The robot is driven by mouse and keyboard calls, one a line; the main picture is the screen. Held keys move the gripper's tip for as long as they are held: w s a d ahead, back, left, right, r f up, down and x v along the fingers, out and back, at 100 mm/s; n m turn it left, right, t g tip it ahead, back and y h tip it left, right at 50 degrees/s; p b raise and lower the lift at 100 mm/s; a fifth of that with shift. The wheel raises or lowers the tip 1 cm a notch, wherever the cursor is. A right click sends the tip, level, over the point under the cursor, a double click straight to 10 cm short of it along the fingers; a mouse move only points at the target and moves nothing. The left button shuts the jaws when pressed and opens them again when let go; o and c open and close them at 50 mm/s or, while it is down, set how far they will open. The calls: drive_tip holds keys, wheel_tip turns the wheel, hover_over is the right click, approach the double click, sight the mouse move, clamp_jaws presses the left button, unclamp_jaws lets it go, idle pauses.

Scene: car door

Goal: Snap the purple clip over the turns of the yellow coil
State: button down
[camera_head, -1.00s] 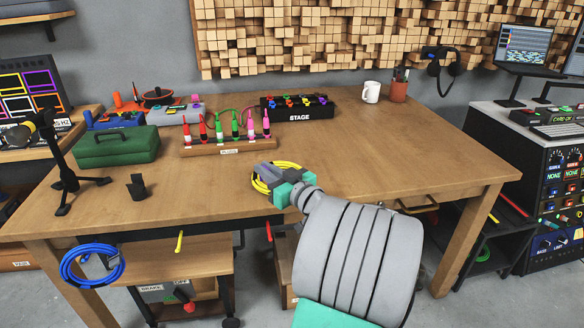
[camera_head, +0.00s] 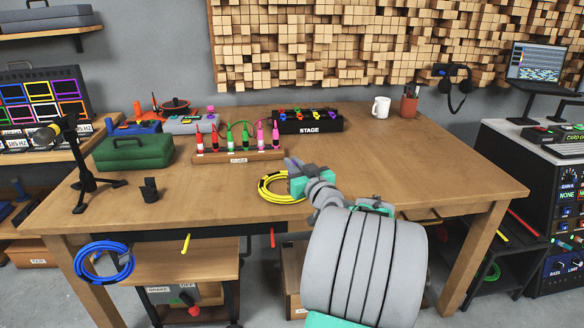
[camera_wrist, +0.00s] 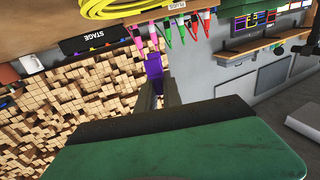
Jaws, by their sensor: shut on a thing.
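The yellow coil (camera_head: 266,190) lies on the wooden bench (camera_head: 380,170), near the middle of its front part. It also shows at the top edge of the wrist view (camera_wrist: 125,8). My gripper (camera_head: 291,163) is above the coil's far right side and hides part of it in the head view. It is shut on the purple clip (camera_wrist: 155,70), which shows at the fingertips in the wrist view. The clip looks apart from the coil. The clip cannot be made out in the head view.
A rack of coloured plugs (camera_head: 238,156) stands behind the coil. A green case (camera_head: 133,152), a small black holder (camera_head: 149,190) and a microphone stand (camera_head: 85,180) are to the left. A STAGE box (camera_head: 308,122) and a white mug (camera_head: 381,107) are farther back. The bench's right side is clear.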

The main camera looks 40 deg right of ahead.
drive_tip(key=shift+s+f+b, duration=0.1)
drive_tip(key=shift+b, duration=0.25)
drive_tip(key=shift+f+b, duration=0.3)
drive_tip(key=shift+b, duration=0.15)
wheel_tip(320, 180, down, 5)
drive_tip(key=b, duration=0.5)
drive_tip(key=shift+s, duration=0.1)
drive_tip(key=shift+r, duration=0.1)
drive_tip(key=shift+b, duration=1)
idle(0.6)
drive_tip(key=shift+f+b, duration=1.25)
drive_tip(key=shift+b, duration=0.2)
drive_tip(key=c, duration=1.4)
unclamp_jaws()
drive_tip(key=shift+r, duration=0.1)
drive_tip(key=shift+c, duration=0.2)
